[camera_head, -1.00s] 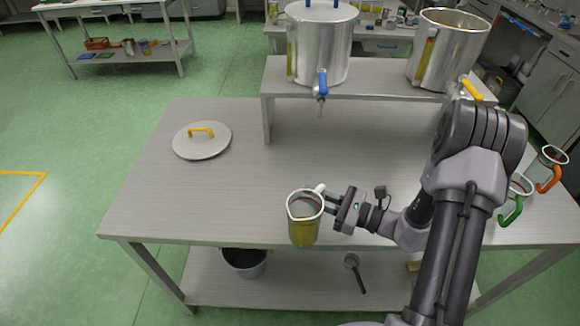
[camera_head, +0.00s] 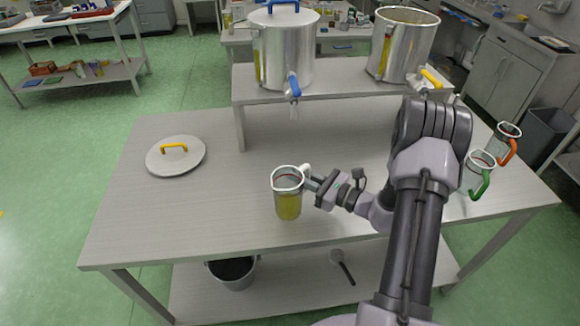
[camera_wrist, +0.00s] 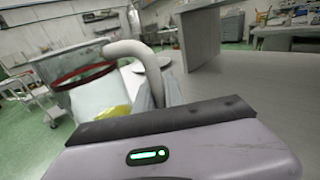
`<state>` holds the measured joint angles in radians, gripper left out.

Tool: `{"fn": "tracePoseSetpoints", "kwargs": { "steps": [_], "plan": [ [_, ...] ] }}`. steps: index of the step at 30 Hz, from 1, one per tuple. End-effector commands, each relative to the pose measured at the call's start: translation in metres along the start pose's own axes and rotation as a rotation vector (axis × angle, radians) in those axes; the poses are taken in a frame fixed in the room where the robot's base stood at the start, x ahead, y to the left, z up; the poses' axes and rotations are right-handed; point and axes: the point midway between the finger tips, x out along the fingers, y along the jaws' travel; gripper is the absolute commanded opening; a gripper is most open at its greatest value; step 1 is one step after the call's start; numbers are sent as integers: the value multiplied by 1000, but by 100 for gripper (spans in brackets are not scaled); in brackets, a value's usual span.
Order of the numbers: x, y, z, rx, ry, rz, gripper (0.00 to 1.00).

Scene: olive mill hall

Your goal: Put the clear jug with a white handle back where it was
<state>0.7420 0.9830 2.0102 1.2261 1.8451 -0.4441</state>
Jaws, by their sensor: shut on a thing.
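The clear jug (camera_head: 288,198) with a white handle holds yellow-green liquid and looks upright over the front middle of the table. My gripper (camera_head: 312,185) is shut on its white handle from the right. I cannot tell for sure whether the jug's base touches the tabletop. In the wrist view the white handle (camera_wrist: 138,50) rises just beyond the gripper, with the jug's clear wall and dark red rim line (camera_wrist: 85,75) to its left.
A lid with a yellow handle (camera_head: 176,157) lies at the left of the table (camera_head: 140,220). A raised shelf (camera_head: 340,80) carries two steel tanks, one with a blue tap (camera_head: 285,45), one with a yellow tap (camera_head: 403,45). Jugs with green (camera_head: 478,175) and orange (camera_head: 507,140) handles stand at right.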

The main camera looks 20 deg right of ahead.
Motion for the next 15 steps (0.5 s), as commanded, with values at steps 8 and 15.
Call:
{"fn": "tracePoseSetpoints", "kwargs": {
  "steps": [8, 15],
  "plan": [
    [-35, -77, 1, 4, -8, -210, 0],
    [-56, -114, 3, 8, -17, -316, 0]
  ]
}}
